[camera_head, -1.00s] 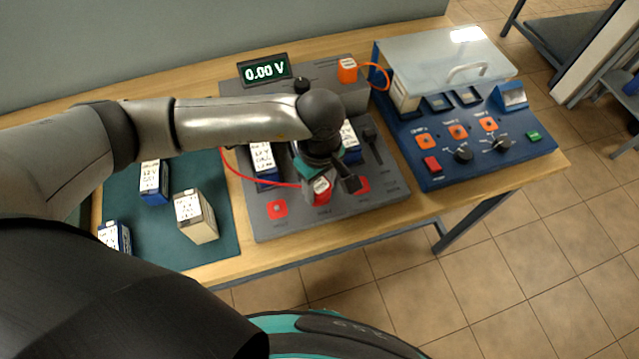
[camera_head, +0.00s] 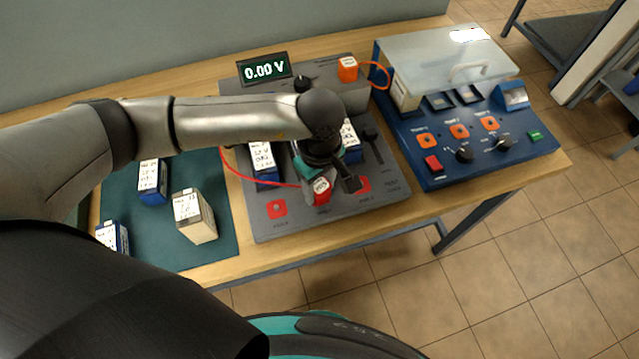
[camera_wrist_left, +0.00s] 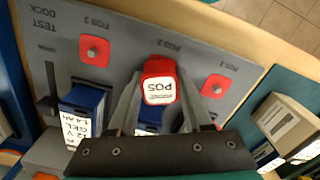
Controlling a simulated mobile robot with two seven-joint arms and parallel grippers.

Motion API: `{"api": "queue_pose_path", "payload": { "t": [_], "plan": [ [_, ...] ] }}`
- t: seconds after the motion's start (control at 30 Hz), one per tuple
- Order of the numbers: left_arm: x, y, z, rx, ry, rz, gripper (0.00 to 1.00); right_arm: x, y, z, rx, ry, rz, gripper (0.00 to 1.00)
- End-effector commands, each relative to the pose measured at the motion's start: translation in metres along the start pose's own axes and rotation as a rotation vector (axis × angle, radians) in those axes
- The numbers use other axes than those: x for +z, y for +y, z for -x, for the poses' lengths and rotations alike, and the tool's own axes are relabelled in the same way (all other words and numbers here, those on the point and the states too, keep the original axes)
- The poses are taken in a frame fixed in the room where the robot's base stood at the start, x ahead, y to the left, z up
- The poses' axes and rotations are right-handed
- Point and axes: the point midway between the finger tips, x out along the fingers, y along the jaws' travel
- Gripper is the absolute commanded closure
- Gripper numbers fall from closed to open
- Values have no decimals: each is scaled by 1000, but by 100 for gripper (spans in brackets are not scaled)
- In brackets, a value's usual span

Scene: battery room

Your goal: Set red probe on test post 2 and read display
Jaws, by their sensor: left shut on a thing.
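The red probe (camera_head: 320,187), with a white label, is between the fingers of my left gripper (camera_head: 332,184), which is shut on it; it also shows in the left wrist view (camera_wrist_left: 159,84). A red wire runs left from it. The probe is over the POS 2 spot of the grey test dock (camera_head: 315,220) and hides the post there. I cannot tell whether it touches. The red posts at POS 1 (camera_head: 277,208) and POS 3 (camera_head: 362,184) are bare. The display (camera_head: 264,69) reads 0.00 V. My right gripper is not in view.
Blue batteries (camera_head: 263,163) stand in the dock behind the probe. An orange plug (camera_head: 348,69) sits at the dock's back. A blue charger unit (camera_head: 440,172) stands to the right. A green mat (camera_head: 163,240) with several batteries lies to the left.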

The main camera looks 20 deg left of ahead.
Motion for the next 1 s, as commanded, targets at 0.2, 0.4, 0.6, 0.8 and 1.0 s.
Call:
{"api": "queue_pose_path", "payload": {
  "t": [0.2, 0.4, 0.6, 0.8, 1.0],
  "plan": [
    [0, 0, -5, 0, 0, 0, 100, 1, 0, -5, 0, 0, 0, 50],
    [0, 0, -9, 0, 0, 0, 100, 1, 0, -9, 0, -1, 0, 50],
    [0, 0, -9, 0, 0, 0, 38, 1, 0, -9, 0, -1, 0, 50],
    [0, 0, -9, 0, 0, 0, 38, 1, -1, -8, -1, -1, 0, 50],
    [0, 0, 1, 0, 0, 0, 38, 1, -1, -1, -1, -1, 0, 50]
  ]
}}
